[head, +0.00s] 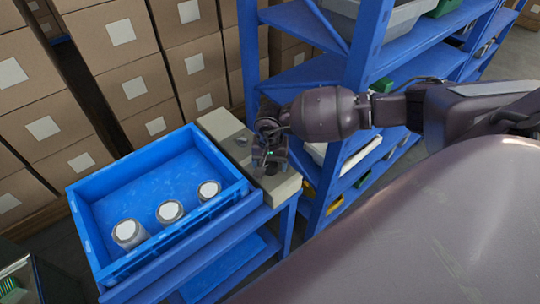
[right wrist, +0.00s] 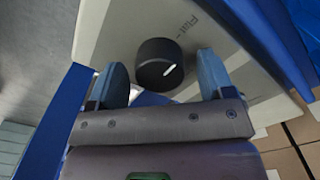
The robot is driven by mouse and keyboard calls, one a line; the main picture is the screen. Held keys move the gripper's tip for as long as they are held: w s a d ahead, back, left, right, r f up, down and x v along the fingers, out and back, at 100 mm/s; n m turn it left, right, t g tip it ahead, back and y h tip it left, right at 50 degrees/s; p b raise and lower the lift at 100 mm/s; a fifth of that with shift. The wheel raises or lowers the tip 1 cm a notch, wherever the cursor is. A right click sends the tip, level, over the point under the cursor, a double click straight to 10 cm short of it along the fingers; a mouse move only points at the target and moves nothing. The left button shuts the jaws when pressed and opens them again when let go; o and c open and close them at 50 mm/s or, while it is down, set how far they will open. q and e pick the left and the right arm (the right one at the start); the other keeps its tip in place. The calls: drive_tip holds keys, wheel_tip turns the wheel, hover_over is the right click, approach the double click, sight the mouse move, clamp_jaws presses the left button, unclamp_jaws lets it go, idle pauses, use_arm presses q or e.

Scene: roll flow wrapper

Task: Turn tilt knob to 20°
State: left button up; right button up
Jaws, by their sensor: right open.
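A black round knob (right wrist: 159,64) with a white pointer line sits on a light beige panel (right wrist: 108,30) in the right wrist view. Printed lettering, partly readable, is on the panel beside it. My right gripper (right wrist: 160,80) is open, with one blue finger on each side of the knob and visible gaps to it. I cannot tell how deep the fingers reach around it. In the head view my right gripper (head: 268,160) is over the beige machine (head: 225,124), hiding part of its top. No degree marks are legible. My left gripper is not in view.
A blue crate (head: 85,232) with several white-topped rolls stands on a blue bench left of the machine. A blue shelf rack (head: 357,60) stands close on the right, under my right arm. Stacked cardboard boxes (head: 112,60) fill the back.

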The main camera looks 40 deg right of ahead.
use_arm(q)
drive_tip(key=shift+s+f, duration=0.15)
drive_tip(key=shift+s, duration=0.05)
use_arm(e)
drive_tip(key=c, duration=0.9)
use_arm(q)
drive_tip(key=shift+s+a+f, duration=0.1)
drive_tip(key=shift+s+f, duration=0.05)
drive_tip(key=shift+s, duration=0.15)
